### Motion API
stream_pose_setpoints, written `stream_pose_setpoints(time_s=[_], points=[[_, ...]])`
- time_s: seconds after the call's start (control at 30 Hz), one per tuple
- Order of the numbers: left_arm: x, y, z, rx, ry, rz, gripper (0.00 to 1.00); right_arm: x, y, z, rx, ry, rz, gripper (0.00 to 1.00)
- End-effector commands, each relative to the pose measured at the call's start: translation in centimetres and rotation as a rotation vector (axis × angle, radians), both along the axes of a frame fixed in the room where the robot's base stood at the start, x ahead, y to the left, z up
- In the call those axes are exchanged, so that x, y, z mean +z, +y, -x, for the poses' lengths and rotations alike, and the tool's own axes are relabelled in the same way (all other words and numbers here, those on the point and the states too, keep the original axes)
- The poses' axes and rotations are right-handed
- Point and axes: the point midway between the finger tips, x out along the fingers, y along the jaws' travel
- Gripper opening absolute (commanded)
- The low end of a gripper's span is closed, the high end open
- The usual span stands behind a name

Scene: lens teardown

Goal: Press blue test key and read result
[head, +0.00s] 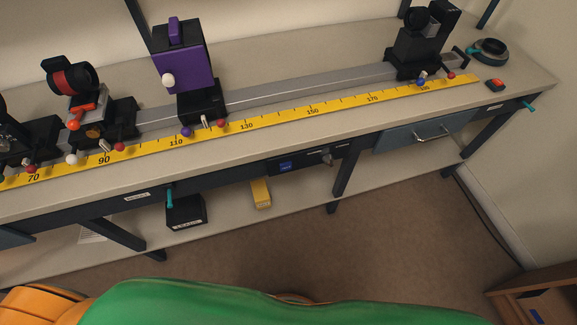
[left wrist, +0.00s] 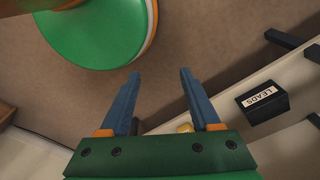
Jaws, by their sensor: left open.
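A small blue key (head: 285,165) is set in a dark panel (head: 308,158) on the front edge of the bench, below the yellow scale. Any result display cannot be made out. In the left wrist view my left gripper (left wrist: 159,74) is open, with nothing between its two blue fingers. It hangs over the brown floor, apart from the bench. My left gripper does not show in the head view, and my right gripper is in neither view.
The bench (head: 330,121) carries a rail with a purple-plated stand (head: 184,65), other optical mounts and a yellow scale (head: 260,124). A black LEADS box (head: 186,213), also in the left wrist view (left wrist: 262,103), and a yellow block (head: 260,193) sit on the lower shelf. Floor in front is clear.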

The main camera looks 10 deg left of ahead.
Motion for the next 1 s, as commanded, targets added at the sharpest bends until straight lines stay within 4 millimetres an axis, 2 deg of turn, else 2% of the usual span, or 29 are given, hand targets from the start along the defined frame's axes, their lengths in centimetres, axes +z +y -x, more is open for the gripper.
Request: stream_pose_setpoints(time_s=[0.43,0.47,0.67,0.7,1.0], points=[[0.00,0.00,-0.02,0.000,0.000,0.000,0.63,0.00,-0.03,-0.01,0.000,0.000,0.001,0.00],[0.00,0.00,-0.02,0.000,0.000,0.000,0.58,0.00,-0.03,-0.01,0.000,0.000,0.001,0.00],[0.00,-0.01,-0.03,0.000,-0.001,0.000,0.04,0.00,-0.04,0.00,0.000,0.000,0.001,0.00],[0.00,0.00,-0.03,0.000,-0.001,0.000,0.00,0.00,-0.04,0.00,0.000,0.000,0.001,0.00],[0.00,0.00,-0.03,0.000,-0.001,0.000,0.00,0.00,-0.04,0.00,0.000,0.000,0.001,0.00]])
